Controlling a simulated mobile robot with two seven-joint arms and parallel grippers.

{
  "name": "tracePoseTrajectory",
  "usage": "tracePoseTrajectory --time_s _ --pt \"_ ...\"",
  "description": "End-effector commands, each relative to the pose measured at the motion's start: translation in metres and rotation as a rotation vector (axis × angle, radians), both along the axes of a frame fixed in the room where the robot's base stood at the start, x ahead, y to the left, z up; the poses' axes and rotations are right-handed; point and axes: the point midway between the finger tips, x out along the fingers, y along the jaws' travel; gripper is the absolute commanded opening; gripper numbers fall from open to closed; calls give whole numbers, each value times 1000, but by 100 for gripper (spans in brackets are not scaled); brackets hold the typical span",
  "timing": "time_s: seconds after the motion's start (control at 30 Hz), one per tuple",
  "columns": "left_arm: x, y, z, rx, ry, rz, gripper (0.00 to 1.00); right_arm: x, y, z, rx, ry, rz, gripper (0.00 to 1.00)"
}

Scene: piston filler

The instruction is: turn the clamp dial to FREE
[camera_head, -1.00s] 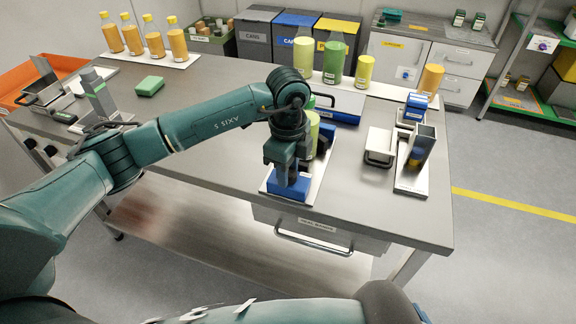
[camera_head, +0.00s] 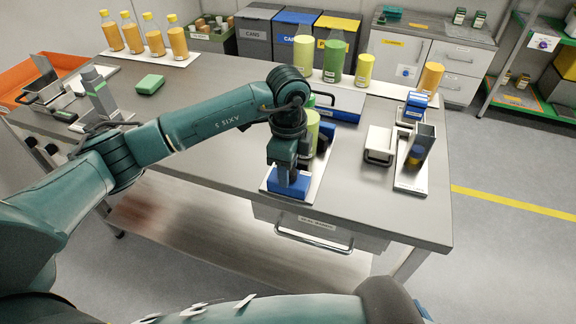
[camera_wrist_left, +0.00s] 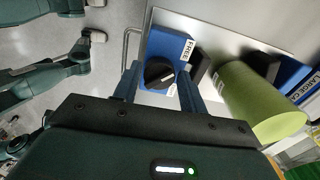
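The clamp dial (camera_wrist_left: 158,73) is a round black knob on a blue block (camera_wrist_left: 165,42) in the left wrist view. A white FREE label (camera_wrist_left: 187,50) lies on the block, up and right of the knob. My left gripper (camera_wrist_left: 159,78) has one finger on each side of the knob, with small gaps seeming to show between fingers and knob. In the head view, my left gripper (camera_head: 288,182) points down over the blue block (camera_head: 289,187) at the table's front edge; the dial is hidden there.
A green cylinder (camera_wrist_left: 262,103) lies close right of the left gripper in the wrist view. In the head view, a drawer handle (camera_head: 312,240) sticks out below the table edge. A pale handled box (camera_head: 379,145) stands to the right. The table's left middle is mostly clear.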

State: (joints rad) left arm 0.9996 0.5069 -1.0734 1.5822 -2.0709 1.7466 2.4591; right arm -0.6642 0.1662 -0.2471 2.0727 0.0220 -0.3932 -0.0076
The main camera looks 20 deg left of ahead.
Motion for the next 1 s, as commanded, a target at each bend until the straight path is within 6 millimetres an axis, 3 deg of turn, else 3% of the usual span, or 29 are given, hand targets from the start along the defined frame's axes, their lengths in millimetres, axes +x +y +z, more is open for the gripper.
tracePoseTrajectory --time_s 0.13,0.47,0.57,1.0 --pt "0 0 0 0 1 -1 55 0 0 0 -1 0 1 71" --pt "0 0 4 -1 0 -3 55 0 0 -1 -1 0 2 71" --pt "0 -1 17 -1 -2 -4 55 0 0 -2 -1 0 2 71" --pt "0 0 108 0 -3 -3 55 0 3 -2 6 -17 12 71"
